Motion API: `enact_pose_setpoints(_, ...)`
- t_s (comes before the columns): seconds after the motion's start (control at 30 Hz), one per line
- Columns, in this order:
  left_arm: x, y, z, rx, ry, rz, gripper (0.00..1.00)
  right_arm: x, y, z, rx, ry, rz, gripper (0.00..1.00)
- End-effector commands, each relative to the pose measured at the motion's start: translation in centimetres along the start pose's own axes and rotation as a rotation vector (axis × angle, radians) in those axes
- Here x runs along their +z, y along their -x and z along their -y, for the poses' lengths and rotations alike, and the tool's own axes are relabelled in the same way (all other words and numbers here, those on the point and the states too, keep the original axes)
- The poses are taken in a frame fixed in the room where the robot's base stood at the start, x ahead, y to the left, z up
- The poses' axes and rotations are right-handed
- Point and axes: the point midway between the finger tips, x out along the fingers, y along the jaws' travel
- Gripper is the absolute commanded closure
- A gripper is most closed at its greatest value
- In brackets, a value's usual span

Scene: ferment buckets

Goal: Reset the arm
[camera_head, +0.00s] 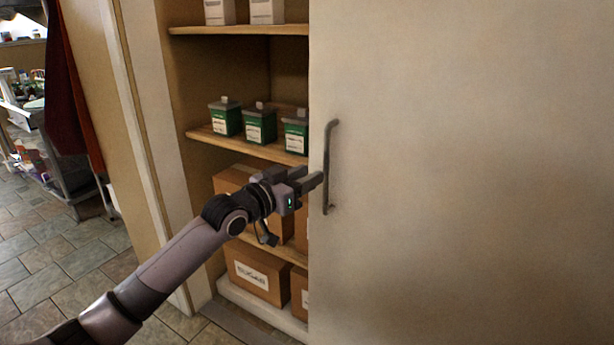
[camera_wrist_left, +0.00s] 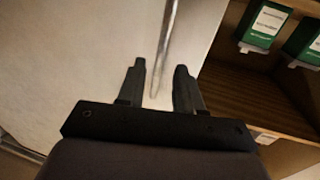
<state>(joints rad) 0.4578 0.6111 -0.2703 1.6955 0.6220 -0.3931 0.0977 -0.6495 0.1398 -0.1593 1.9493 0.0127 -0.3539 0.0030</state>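My left arm reaches in from the left in the head view, and its gripper (camera_head: 311,182) is beside the dark bar handle (camera_head: 328,165) of the pale sliding door (camera_head: 470,170). In the left wrist view the two fingers of this gripper (camera_wrist_left: 163,85) stand apart, with a gap between them. The handle (camera_wrist_left: 168,45) shows beyond and between the fingertips; I cannot tell whether they touch it. My right gripper is in neither view.
A cupboard to the left of the door holds green buckets (camera_head: 260,126) on its middle shelf (camera_head: 240,146). Cardboard boxes (camera_head: 257,272) stand on the lower shelves. White containers (camera_head: 267,12) stand on top. Tiled floor (camera_head: 60,262) lies open at the left.

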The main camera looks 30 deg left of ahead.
Motion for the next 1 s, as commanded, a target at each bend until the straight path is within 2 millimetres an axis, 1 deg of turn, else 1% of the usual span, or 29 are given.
enact_pose_setpoints(0.3,0.1,0.0,0.0,0.000,0.000,0.001,0.65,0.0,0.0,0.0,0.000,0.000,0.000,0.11)
enact_pose_setpoints(0.37,0.7,0.1,-0.2,0.001,0.001,0.009,0.65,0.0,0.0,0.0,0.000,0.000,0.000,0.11)
enact_pose_setpoints(0.43,2.3,0.4,-0.8,0.003,0.003,0.029,0.65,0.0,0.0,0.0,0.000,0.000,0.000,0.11)
enact_pose_setpoints(0.47,3.3,0.7,-1.2,0.004,0.005,0.041,0.65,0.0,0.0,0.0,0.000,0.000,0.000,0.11)
enact_pose_setpoints(0.57,7.6,2.0,-3.0,0.008,0.012,0.097,0.65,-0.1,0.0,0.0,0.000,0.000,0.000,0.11)
enact_pose_setpoints(0.6,9.7,2.8,-3.8,0.009,0.014,0.124,0.65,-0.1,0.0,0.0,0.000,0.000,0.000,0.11)
enact_pose_setpoints(0.67,12.7,4.2,-5.1,0.009,0.018,0.165,0.65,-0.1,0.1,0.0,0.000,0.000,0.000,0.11)
enact_pose_setpoints(0.7,14.6,5.2,-6.0,0.008,0.020,0.193,0.65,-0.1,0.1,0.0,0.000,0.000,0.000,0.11)
enact_pose_setpoints(0.77,17.2,6.9,-7.2,0.006,0.022,0.232,0.65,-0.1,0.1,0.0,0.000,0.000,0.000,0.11)
enact_pose_setpoints(0.8,19.0,8.1,-8.0,0.003,0.024,0.259,0.65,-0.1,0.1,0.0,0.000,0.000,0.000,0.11)
enact_pose_setpoints(0.87,21.4,10.0,-9.3,-0.001,0.027,0.299,0.65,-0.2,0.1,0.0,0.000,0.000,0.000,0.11)
enact_pose_setpoints(0.9,22.9,11.4,-10.1,-0.004,0.029,0.326,0.65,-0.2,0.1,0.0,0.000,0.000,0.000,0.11)
enact_pose_setpoints(0.97,25.0,13.5,-11.3,-0.010,0.032,0.368,0.65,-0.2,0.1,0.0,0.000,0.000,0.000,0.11)
enact_pose_setpoints(1.0,26.3,15.0,-12.0,-0.015,0.033,0.395,0.65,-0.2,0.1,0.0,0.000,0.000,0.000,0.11)
